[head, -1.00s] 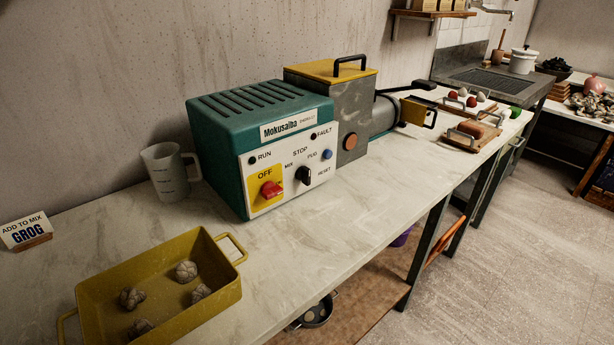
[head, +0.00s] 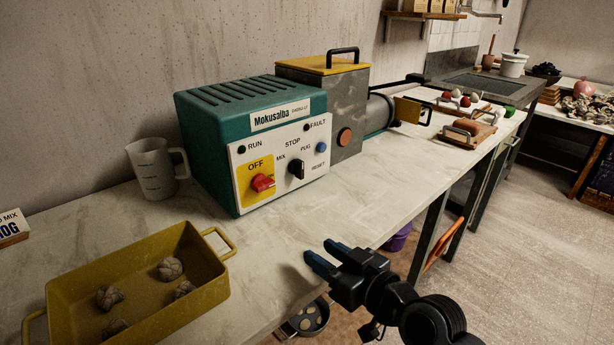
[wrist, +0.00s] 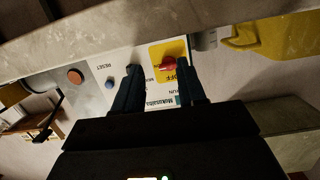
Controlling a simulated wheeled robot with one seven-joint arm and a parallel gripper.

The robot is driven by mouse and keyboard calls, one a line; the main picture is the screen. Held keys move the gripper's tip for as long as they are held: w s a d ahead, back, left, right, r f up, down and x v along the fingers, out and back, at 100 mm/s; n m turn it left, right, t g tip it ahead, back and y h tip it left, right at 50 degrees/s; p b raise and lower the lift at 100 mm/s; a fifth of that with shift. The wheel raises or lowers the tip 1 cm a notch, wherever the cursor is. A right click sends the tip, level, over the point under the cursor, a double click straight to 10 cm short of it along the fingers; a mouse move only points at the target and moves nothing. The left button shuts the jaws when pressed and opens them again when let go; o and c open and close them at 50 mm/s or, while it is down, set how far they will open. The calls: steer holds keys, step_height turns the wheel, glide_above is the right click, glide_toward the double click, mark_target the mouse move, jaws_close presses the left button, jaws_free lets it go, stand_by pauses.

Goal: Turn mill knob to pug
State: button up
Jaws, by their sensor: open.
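The mill is a teal box with a white control panel (head: 285,160) on the bench. Its black selector knob (head: 296,169) sits among the MIX, STOP and PUG labels. The knob looks roughly upright, but its exact pointing is too small to tell. A red switch (head: 262,182) on a yellow OFF plate is left of it. My gripper (head: 317,249) is open and empty, in front of the bench edge, below and apart from the panel. In the wrist view the panel appears upside down beyond my fingers (wrist: 162,74), with the red switch (wrist: 168,64) showing between them; the knob is not clearly distinguishable there.
A blue reset button (head: 321,147) is right of the knob. A yellow tray (head: 215,285) with clay lumps and a measuring jug (head: 155,170) stand to the left. The grey hopper (head: 345,110) adjoins the mill. The bench top before the panel is clear.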

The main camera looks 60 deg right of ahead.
steer(key=shift+t, duration=0.5)
steer(key=w+d, duration=0.1)
steer(key=d, duration=0.1)
steer(key=w+d+r+b, duration=0.1)
steer(key=d, duration=0.1)
steer(key=w+d+r, duration=0.1)
steer(key=d, duration=0.1)
steer(key=shift+w+d+r, duration=0.1)
steer(key=shift+w, duration=0.3)
steer(key=n+t+b, duration=0.1)
steer(key=b, duration=0.1)
glide_toward(303, 165)
steer(key=p+x, duration=0.1)
steer(key=x, duration=0.7)
steer(key=shift+w, duration=0.3)
jaws_close()
